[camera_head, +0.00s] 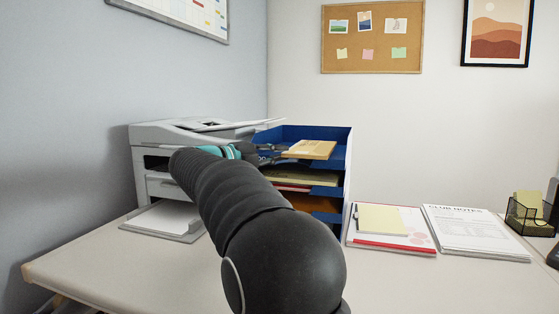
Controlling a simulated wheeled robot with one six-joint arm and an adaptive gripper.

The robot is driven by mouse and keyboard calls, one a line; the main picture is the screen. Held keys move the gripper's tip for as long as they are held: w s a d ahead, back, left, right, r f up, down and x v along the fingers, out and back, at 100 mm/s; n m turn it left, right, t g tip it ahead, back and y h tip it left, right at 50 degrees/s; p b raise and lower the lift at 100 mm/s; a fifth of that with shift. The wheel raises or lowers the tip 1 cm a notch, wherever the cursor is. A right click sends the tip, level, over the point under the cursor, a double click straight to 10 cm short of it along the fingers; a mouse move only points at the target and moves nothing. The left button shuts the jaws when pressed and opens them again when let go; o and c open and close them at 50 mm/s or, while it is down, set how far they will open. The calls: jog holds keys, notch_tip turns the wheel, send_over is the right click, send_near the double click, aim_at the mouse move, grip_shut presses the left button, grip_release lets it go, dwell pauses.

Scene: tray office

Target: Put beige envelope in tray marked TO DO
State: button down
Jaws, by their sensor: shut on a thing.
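My gripper (276,154) is shut on the beige envelope (312,149) and holds it by its left side. The envelope is roughly level and sits in front of the upper part of a blue stack of letter trays (346,165). I cannot tell from this view whether it is inside the top tray or in front of it. Lower levels of the stack hold yellowish, red and orange papers. No TO DO marking can be read here. My arm hides the left part of the stack and part of the gripper.
A grey printer (160,133) stands left of the stack. Right of it lie a notepad with a yellow pad (383,219), papers titled CLUB NOTES (472,232) and a black mesh holder (528,217). The desk's front left (130,265) is clear.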

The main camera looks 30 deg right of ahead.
aim_at(280, 176)
jog(key=shift+w+d+f, duration=0.45)
jog(key=shift+f, duration=0.15)
jog(key=shift+w+d+f, duration=0.4)
jog(key=shift+f, duration=0.15)
jog(key=c, duration=1.3)
grip_release()
jog(key=shift+f, duration=0.15)
jog(key=shift+o, duration=0.2)
jog(key=shift+a+r, duration=0.1)
jog(key=shift+r, duration=0.1)
jog(key=a, duration=1.1)
jog(key=shift+s+a, duration=0.3)
jog(key=shift+a, duration=0.1)
